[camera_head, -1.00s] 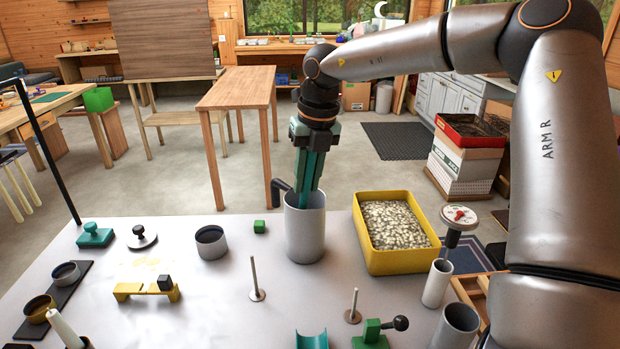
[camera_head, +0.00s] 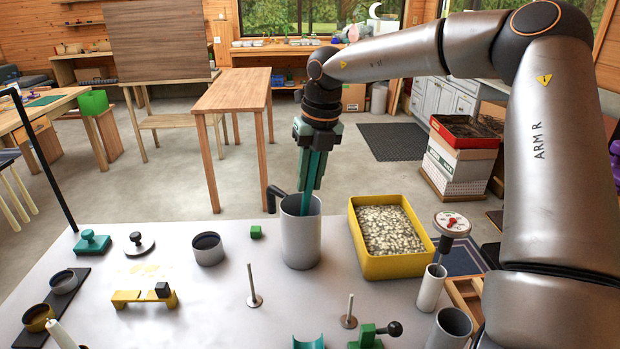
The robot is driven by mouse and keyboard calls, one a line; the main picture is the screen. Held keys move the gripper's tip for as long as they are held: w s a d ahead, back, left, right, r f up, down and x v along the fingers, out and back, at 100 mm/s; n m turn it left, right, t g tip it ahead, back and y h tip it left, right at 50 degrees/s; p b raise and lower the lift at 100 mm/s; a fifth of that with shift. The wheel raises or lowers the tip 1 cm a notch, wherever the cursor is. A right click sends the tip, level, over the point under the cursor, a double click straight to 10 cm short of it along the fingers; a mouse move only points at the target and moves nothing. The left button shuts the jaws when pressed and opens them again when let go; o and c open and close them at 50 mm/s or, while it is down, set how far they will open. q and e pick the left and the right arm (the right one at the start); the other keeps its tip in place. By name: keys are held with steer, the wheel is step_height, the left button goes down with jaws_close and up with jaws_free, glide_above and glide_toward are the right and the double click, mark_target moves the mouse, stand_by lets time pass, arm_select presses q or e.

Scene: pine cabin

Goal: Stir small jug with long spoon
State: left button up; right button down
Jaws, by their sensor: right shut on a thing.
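A tall grey cylindrical jug (camera_head: 300,240) with a dark side handle (camera_head: 274,197) stands upright near the far edge of the table. My right gripper (camera_head: 308,188) points down just above the jug's mouth. It is shut on a slim teal shaft (camera_head: 306,203), seemingly the long spoon, which goes down inside the rim. The spoon's lower end is hidden by the jug wall. I cannot tell whether the shaft touches the rim. My left gripper is not in view.
A yellow bin of pale pebbles (camera_head: 400,262) stands close right of the jug. Upright pegs (camera_head: 252,286) and a green clamp-like piece (camera_head: 368,339) stand in front.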

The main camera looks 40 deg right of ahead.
step_height(320, 180, up, 2)
steer(key=shift+r+p, duration=0.1)
steer(key=shift+p, duration=0.45)
steer(key=shift+r+p, duration=0.6)
steer(key=shift+r, duration=0.15)
steer(key=shift+r+p, duration=0.3)
steer(key=shift+r, duration=0.05)
arm_select(q)
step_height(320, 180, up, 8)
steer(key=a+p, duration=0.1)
steer(key=p, duration=0.4)
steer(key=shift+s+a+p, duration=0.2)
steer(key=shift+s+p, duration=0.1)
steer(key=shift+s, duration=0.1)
arm_select(e)
steer(key=shift+r, duration=3.7)
step_height(320, 180, up, 3)
steer(key=shift+f+p, duration=0.2)
steer(key=shift+p, duration=0.95)
arm_select(q)
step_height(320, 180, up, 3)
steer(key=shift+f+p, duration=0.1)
steer(key=shift+p, duration=0.3)
arm_select(e)
step_height(320, 180, up, 2)
steer(key=shift+r, duration=0.15)
